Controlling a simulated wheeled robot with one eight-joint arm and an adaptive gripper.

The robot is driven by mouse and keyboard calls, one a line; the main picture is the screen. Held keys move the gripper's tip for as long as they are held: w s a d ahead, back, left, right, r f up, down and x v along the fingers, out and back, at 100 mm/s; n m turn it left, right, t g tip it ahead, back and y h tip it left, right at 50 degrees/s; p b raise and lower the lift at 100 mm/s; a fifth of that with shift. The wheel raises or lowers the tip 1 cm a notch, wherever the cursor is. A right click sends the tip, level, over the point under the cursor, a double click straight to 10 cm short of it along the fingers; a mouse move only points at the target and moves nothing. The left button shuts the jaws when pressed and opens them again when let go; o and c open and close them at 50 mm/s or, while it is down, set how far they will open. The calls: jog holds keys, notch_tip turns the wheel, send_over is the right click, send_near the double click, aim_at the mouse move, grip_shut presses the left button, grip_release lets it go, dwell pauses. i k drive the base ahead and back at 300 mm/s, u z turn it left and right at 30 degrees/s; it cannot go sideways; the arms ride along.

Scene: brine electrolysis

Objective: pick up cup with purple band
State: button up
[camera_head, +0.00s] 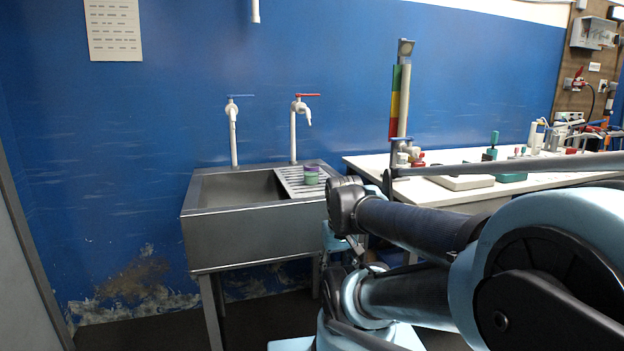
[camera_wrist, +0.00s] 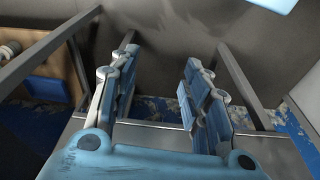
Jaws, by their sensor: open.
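The gripper is apart from the cup. The cup does not show in the wrist view.
The steel sink (camera_head: 241,224) stands on legs against the blue wall. Two taps, one blue-handled (camera_head: 232,128) and one red-handled (camera_head: 300,121), rise behind it. A white workbench (camera_head: 370,163) with lab items and a tall pole (camera_head: 403,95) stands to the right.

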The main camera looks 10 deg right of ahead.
aim_at(311, 170)
jog(key=u, duration=0.85)
jog(key=k, duration=1.15)
jog(key=z, duration=0.65)
jog(key=i, duration=1)
jog(key=u, duration=0.05)
